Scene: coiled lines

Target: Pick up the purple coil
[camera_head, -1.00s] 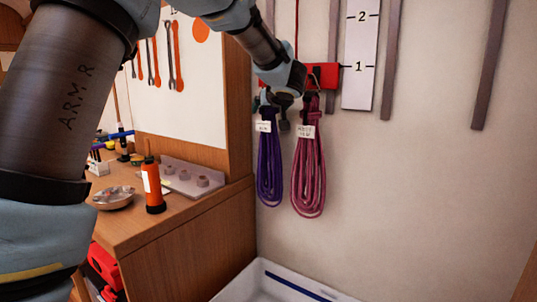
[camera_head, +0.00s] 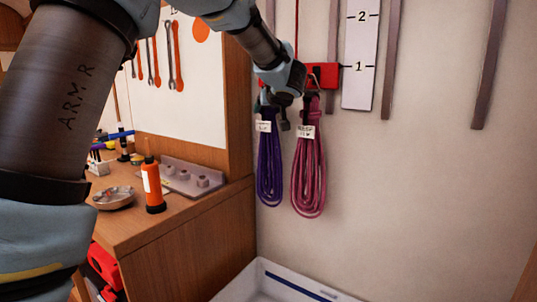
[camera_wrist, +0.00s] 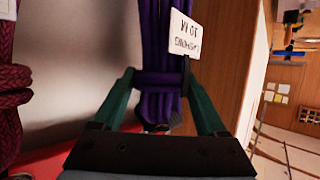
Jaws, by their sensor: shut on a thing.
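The purple coil (camera_head: 269,172) hangs against the wall beside the wooden cabinet, with a white tag near its top. My gripper (camera_head: 268,104) is at the top of this coil, just below the red holder. In the wrist view, the two green fingers of my gripper (camera_wrist: 158,82) are on either side of the bound neck of the purple coil (camera_wrist: 156,40) and shut on it. Its tag with printed text shows upside down there. Whether the coil still rests on its hook is hidden by my gripper.
A pink-magenta coil (camera_head: 308,180) hangs close to the right, from the red holder (camera_head: 322,76); it also shows in the wrist view (camera_wrist: 12,85). A white bin (camera_head: 262,282) stands below. An orange bottle (camera_head: 153,188) and a metal bowl (camera_head: 113,198) stand on the workbench at left.

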